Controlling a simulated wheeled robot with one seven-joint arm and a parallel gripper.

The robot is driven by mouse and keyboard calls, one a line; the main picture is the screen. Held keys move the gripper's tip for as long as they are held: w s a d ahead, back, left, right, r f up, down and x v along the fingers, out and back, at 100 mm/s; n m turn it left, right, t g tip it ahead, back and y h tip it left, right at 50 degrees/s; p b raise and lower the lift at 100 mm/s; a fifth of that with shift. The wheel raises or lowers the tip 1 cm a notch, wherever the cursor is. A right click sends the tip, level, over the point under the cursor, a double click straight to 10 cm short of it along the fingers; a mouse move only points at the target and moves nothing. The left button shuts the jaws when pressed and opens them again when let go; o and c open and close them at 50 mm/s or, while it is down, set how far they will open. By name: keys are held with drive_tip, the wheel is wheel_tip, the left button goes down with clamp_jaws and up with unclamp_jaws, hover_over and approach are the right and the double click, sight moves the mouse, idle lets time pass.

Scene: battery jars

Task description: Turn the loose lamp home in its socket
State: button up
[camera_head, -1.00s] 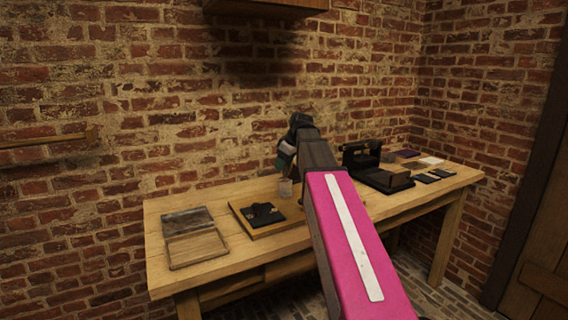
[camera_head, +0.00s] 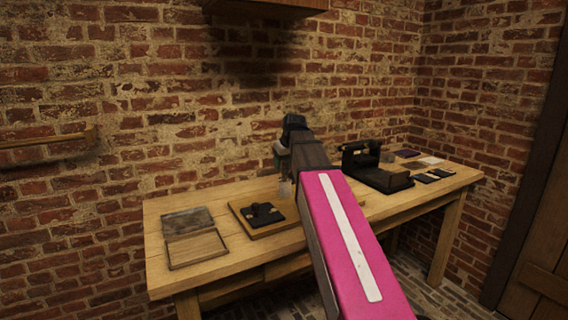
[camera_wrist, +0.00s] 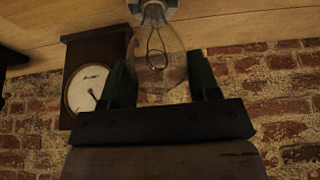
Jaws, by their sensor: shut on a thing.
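The clear glass lamp (camera_wrist: 158,60) stands between the green-sided fingers of my gripper (camera_wrist: 160,85) in the wrist view, and the fingers are shut on it. Its curved filament shows through the glass. Its narrow neck meets a pale fitting (camera_wrist: 152,10) at the top edge of the picture; how far it is seated there cannot be told. In the head view my gripper (camera_head: 282,165) is over the back of the table, mostly hidden behind my arm, with a pale glassy shape (camera_head: 285,188) just below it.
A wooden-cased dial (camera_wrist: 88,88) stands left of the lamp in the wrist view. On the table (camera_head: 215,269) are an open shallow box (camera_head: 195,245), a board with a black device (camera_head: 262,213), and a black machine (camera_head: 385,177). Brick wall lies behind.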

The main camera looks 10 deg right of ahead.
drive_tip(key=m+h, duration=0.1)
drive_tip(key=m, duration=0.2)
drive_tip(key=m+h, duration=0.1)
drive_tip(key=m, duration=0.2)
drive_tip(key=shift+d+h, duration=0.15)
drive_tip(key=shift+h, duration=0.15)
drive_tip(key=shift+m, duration=0.4)
drive_tip(key=m+h, duration=0.1)
drive_tip(key=m, duration=0.1)
drive_tip(key=m+g+h, duration=0.1)
drive_tip(key=m, duration=0.2)
drive_tip(key=shift+d, duration=0.2)
drive_tip(key=o, duration=1.1)
